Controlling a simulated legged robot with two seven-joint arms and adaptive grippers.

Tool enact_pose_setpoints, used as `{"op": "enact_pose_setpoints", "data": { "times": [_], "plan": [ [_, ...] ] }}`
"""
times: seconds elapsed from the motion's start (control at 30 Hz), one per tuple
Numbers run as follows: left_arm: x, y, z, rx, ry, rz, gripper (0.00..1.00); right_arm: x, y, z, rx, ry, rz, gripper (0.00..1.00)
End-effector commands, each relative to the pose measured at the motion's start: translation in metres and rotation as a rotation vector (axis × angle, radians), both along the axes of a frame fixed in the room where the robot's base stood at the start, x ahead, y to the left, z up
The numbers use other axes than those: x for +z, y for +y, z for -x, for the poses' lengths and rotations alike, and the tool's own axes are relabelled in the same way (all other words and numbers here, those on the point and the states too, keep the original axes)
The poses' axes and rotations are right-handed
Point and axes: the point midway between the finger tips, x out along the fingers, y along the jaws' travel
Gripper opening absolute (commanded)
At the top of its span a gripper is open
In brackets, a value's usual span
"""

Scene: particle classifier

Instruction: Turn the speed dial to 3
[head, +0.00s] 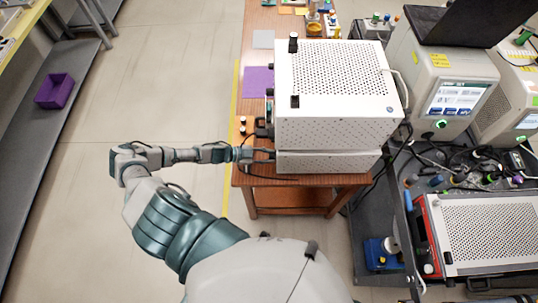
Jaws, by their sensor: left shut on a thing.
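The white perforated machine (335,85) stands on the brown wooden table, with its front side facing left. My left arm reaches in from the left, and my left gripper (262,155) is at the lower part of that side, shut on what appears to be the speed dial. The dial itself is hidden by the gripper and the steep viewing angle, so its setting cannot be read. My right gripper is not in view.
The wooden table (262,18) carries a purple mat (258,82) and bottles at the back. A device with a lit screen (460,95) stands right. A second perforated box (490,235) sits among cables. A purple bin (55,91) rests on the left shelf. The floor between is clear.

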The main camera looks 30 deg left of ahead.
Motion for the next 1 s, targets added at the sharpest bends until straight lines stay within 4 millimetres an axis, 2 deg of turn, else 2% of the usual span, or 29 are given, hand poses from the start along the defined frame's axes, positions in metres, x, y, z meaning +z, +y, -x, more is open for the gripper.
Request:
{"op": "enact_pose_setpoints", "data": {
  "times": [0.03,0.43,1.0],
  "plan": [
    [-0.008,0.0055,0.0053,0.008,-0.01,-0.032,0.0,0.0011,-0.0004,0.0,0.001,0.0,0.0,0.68],
    [-0.0082,0.0045,0.0052,0.005,-0.182,-0.136,0.0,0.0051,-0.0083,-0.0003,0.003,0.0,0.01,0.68],
    [-0.0083,0.004,0.0053,0.004,-0.212,-0.156,0.0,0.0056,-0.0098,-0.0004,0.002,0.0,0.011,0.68]
  ]
}}
